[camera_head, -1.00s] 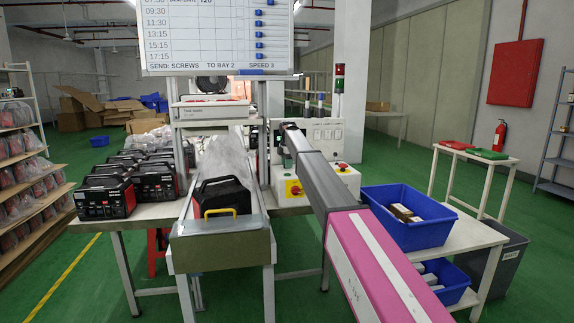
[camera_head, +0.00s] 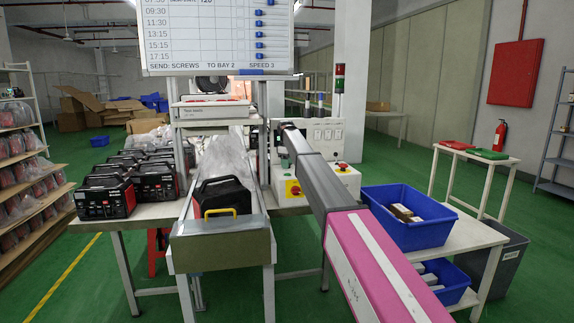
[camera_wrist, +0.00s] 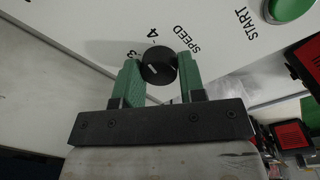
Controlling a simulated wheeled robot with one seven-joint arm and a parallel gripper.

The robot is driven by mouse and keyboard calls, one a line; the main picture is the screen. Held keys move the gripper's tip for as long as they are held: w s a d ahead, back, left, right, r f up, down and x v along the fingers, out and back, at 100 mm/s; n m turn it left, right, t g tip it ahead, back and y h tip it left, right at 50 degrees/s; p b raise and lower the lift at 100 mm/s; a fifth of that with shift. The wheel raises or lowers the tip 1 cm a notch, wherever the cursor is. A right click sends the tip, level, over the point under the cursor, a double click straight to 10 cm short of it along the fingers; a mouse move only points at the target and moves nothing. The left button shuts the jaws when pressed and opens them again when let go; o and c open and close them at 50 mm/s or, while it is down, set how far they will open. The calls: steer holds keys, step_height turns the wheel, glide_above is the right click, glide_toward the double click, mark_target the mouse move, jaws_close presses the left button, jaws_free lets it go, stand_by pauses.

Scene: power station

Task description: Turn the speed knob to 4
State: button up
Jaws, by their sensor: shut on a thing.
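The black round speed knob (camera_wrist: 159,64) is on a white panel face (camera_wrist: 85,22) in the wrist view. It has a short white pointer mark near the numerals 3 and 4 printed beside its rim; which numeral the mark points to I cannot tell exactly. The word SPEED is printed close by. My gripper (camera_wrist: 160,72) has its green fingers on both sides of the knob and is shut on it. In the head view my arm reaches to the control panel (camera_head: 327,133) and hides the knob and the fingers.
A green START button (camera_wrist: 291,7) is near the knob on the same panel. The conveyor (camera_head: 222,245) carries a black-and-red power station (camera_head: 222,194) left of my arm. A blue bin (camera_head: 400,232) stands to the right. The whiteboard (camera_head: 216,35) reads SPEED 3.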

steer(key=shift+m, duration=1.5)
steer(key=o, duration=0.9)
steer(key=r, duration=1)
steer(key=shift+s+a+r, duration=0.2)
steer(key=shift+s+r, duration=0.05)
steer(key=shift+r, duration=0.15)
steer(key=shift+s, duration=0.1)
